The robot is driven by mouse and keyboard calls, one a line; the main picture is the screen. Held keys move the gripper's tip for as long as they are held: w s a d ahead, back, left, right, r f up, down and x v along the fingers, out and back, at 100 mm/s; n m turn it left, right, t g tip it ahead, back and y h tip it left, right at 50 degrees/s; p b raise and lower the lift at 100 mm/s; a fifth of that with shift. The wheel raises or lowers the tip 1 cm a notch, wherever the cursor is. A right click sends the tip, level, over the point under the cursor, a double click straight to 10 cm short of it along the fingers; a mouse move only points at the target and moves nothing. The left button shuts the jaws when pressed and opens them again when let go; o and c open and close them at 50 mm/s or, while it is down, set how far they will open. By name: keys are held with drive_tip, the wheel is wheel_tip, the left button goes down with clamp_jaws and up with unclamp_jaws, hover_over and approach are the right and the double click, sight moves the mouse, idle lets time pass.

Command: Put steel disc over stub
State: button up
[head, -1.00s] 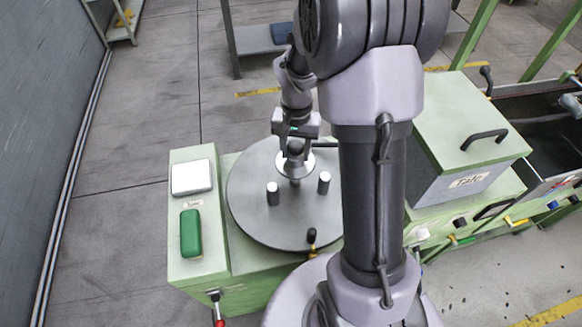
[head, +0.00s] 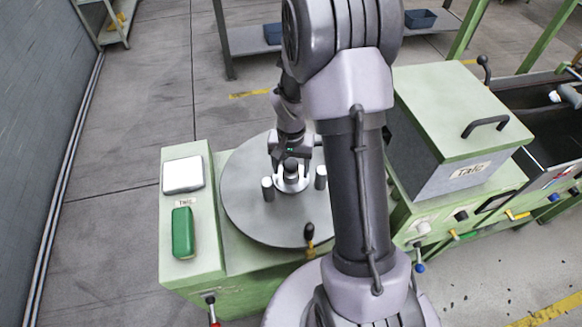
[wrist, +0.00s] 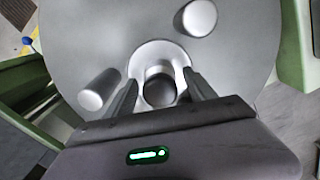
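The steel disc (wrist: 157,50) is a pale ring-like plate between the fingers of my gripper (wrist: 160,76) in the wrist view. In the head view the disc (head: 291,185) is under my gripper (head: 291,172), low over the round grey plate. A short cylinder with a dark end (wrist: 160,92) shows in the disc's middle; I cannot tell whether it is the disc's hub or a stub. Two pale upright stubs stand clear, one left (head: 267,189) and one right (head: 320,177). The gap under the disc is hidden.
The round grey plate (head: 245,215) sits on a green bench. A white box (head: 183,174) and a green case (head: 183,233) lie on its left part. A lidded green box (head: 455,110) stands right of my arm. A dark-knobbed lever (head: 309,232) is at the plate's near edge.

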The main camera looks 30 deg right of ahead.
drive_tip(key=shift+r, duration=0.15)
wheel_tip(320, 180, up, 12)
drive_tip(key=p, duration=0.4)
drive_tip(key=shift+r, duration=0.1)
drive_tip(key=s+a+r+n+t, duration=0.1)
drive_tip(key=s+a+r+t, duration=0.1)
drive_tip(key=s+a+r, duration=0.5)
drive_tip(key=s+a+r+n+t, duration=0.15)
drive_tip(key=a+r, duration=0.25)
drive_tip(key=r, duration=0.4)
drive_tip(key=s+a+r+t+y, duration=0.2)
drive_tip(key=s+a, duration=0.3)
drive_tip(key=s, duration=0.3)
drive_tip(key=shift+s+a+r+n, duration=0.2)
drive_tip(key=shift+s+r+n, duration=0.2)
drive_tip(key=shift+r, duration=0.1)
